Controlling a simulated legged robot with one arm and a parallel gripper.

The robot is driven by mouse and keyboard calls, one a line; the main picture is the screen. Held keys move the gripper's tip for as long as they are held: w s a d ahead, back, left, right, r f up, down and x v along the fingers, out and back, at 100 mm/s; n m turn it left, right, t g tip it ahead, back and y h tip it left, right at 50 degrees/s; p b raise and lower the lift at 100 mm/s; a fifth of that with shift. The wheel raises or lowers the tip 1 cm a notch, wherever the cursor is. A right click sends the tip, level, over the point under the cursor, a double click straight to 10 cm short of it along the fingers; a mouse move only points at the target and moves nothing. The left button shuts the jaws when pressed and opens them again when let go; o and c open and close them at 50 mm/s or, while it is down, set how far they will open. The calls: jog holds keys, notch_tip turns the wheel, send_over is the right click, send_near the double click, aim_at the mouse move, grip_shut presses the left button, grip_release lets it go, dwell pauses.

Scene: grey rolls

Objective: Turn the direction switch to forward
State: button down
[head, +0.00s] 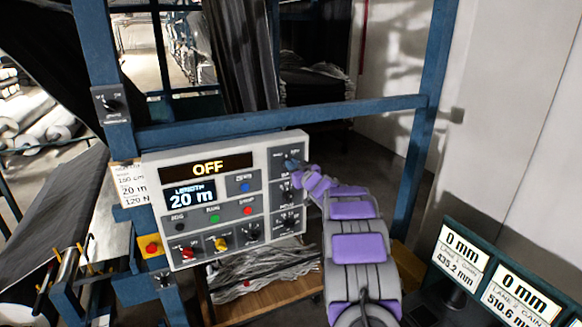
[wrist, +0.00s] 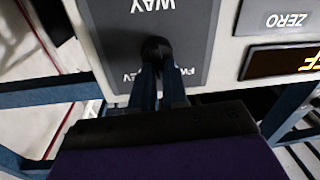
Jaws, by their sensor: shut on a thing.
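The light grey control panel (head: 263,158) hangs on the blue frame. My gripper (head: 292,164) reaches its upper right corner in the head view. In the wrist view, which looks upside down, my gripper (wrist: 159,75) has both dark fingers shut on a black switch knob (wrist: 157,48).
An amber "OFF" display (head: 207,168), a "20 m" screen (head: 189,195), buttons and other knobs fill the panel. Another rotary switch (head: 111,104) is on the left post. A red emergency button (head: 152,248) sits below it. Two displays (head: 463,248) stand at lower right.

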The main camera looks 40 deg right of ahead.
jog(key=shift+w+a+f, duration=0.15)
jog(key=shift+a+f, duration=0.05)
jog(key=shift+f, duration=0.45)
dwell(1.0)
jog(key=c, duration=1.2)
grip_release()
jog(key=shift+a, duration=0.1)
jog(key=o, duration=0.6)
jog(key=shift+a+r, duration=0.3)
jog(key=shift+a, duration=0.05)
jog(key=shift+c, duration=0.2)
jog(key=shift+d, duration=0.7)
jog(key=c, duration=0.5)
jog(key=shift+o, duration=0.5)
jog(key=shift+a, duration=0.15)
